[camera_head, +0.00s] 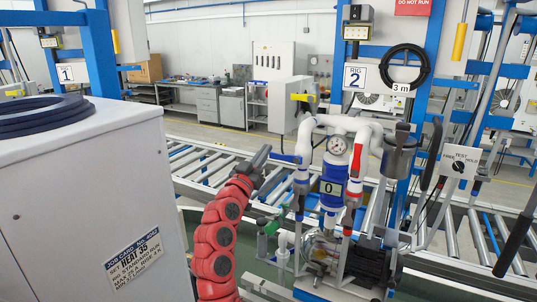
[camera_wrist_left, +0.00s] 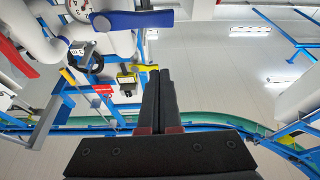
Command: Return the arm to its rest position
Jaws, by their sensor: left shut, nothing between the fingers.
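My left arm is red and rises from the bottom of the head view. My left gripper (camera_head: 262,158) is dark, points up and away, and stands just left of the pump rig, apart from its pipes as far as I can tell. In the left wrist view its two black fingers (camera_wrist_left: 160,88) are together with nothing between them. The pump rig has white pipes (camera_head: 340,124), a round gauge (camera_head: 337,145), a blue body marked 0 (camera_head: 332,187) and red-handled and blue-handled valves. A blue valve handle (camera_wrist_left: 132,20) shows near the fingertips in the wrist view. My right gripper is not in view.
A white cabinet (camera_head: 80,190) with a job card and coiled blue hose (camera_head: 45,113) stands close at left. A roller conveyor (camera_head: 200,165) runs behind the rig. A TEST selector panel (camera_head: 459,161) and black levers (camera_head: 432,153) stand at right. Open floor lies beyond the conveyor.

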